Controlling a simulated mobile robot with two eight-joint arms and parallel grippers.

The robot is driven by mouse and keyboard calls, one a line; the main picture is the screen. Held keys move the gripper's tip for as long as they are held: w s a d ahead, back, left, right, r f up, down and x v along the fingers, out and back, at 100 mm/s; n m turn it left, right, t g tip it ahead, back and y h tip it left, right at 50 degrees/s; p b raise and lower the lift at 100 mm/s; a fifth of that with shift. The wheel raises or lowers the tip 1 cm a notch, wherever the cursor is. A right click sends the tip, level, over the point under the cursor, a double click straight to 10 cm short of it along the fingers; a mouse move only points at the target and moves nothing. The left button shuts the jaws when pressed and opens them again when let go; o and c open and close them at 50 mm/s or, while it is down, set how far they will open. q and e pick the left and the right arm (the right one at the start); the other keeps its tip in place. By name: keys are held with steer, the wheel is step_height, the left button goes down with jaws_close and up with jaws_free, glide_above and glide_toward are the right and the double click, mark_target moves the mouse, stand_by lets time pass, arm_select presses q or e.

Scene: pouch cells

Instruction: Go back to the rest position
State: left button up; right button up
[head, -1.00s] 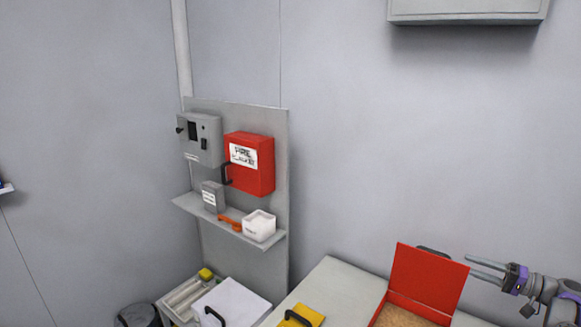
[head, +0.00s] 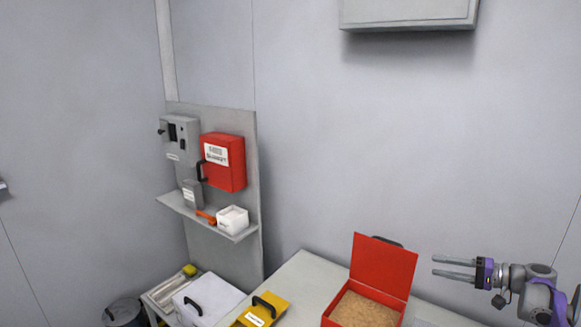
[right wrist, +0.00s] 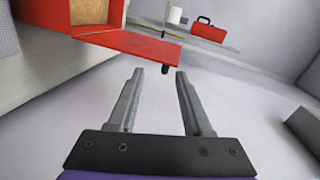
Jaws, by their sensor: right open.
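My right gripper (head: 455,267) is at the lower right of the head view, with two grey fingers apart and nothing between them. It points left, to the right of the raised lid of an open red box (head: 384,264). The box stands on the bench and holds brown granular material (head: 362,311). In the right wrist view the fingers of my right gripper (right wrist: 156,75) are spread and empty. The red box (right wrist: 125,42) shows there at the upper left, apart from the fingers. My left gripper is in no view.
The bench (head: 300,277) carries a yellow case (head: 256,314) left of the red box. A white lidded bin (head: 206,300) stands further left. A wall panel holds a red cabinet (head: 224,163), a grey box (head: 178,138) and a shelf (head: 180,207) with a white container (head: 233,219). A wall cabinet (head: 408,12) hangs above.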

steer(key=s+a+f+g+h, duration=0.1)
steer(key=s+a+g+h, duration=0.15)
steer(key=a, duration=0.55)
steer(key=s+a+f+n+g+h, duration=0.1)
steer(key=s+a, duration=0.3)
steer(key=a, duration=0.3)
steer(key=s+a+f+g+h, duration=0.15)
steer(key=s+a, duration=0.25)
steer(key=a, duration=0.4)
steer(key=s+a+f+n+h, duration=0.2)
steer(key=s+f, duration=0.3)
steer(key=s, duration=0.7)
steer(key=s+a+f+n+h, duration=0.3)
steer(key=s+a+f+h, duration=0.1)
steer(key=s, duration=0.7)
steer(key=shift+s+f+t+h, duration=0.4)
steer(key=shift+f+h, duration=0.2)
steer(key=shift+f, duration=0.1)
